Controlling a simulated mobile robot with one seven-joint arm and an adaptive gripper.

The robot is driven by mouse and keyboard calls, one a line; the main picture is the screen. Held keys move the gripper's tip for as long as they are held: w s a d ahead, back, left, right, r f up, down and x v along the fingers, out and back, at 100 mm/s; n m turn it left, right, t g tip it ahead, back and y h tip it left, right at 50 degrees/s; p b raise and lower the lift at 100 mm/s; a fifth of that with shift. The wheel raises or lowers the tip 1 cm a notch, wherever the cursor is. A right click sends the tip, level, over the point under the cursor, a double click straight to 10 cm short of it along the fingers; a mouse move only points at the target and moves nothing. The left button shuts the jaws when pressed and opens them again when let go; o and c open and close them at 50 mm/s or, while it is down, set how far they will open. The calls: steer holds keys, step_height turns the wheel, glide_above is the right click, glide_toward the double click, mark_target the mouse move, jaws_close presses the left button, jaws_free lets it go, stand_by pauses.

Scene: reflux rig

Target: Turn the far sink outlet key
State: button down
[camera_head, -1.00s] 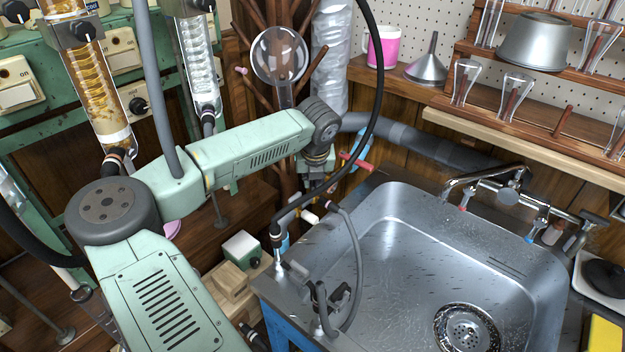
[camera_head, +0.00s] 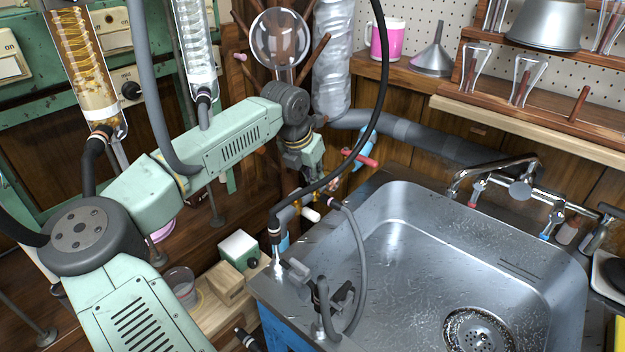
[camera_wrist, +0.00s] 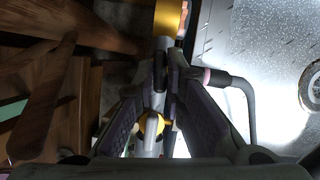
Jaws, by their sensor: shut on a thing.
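My gripper (camera_wrist: 163,82) is in the middle of the wrist view, its dark fingers shut on a thin grey-white part with yellow fittings. I cannot tell if this part is the key. A grey hose connector with a pink ring (camera_wrist: 212,77) is just right of the fingertips. In the head view my fingers are hard to make out below the wrist, near the sink's left rear corner, partly behind a black hose. The far outlet (camera_head: 276,248) stands upright on the sink's left rim. The near outlet (camera_head: 322,310) stands closer, with dark levers.
The steel sink (camera_head: 420,250) fills the right side, with a tap (camera_head: 500,185) behind it. A grey hose (camera_head: 362,265) loops over its left rim. A glass flask (camera_head: 278,38) and a silver duct (camera_head: 333,60) stand behind my arm. A low shelf with small boxes (camera_head: 228,283) is at the left.

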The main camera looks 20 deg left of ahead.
steer(key=shift+m+h, duration=0.3)
steer(key=shift+m, duration=0.8)
steer(key=c, duration=1.7)
jaws_free()
steer(key=shift+o, duration=0.2)
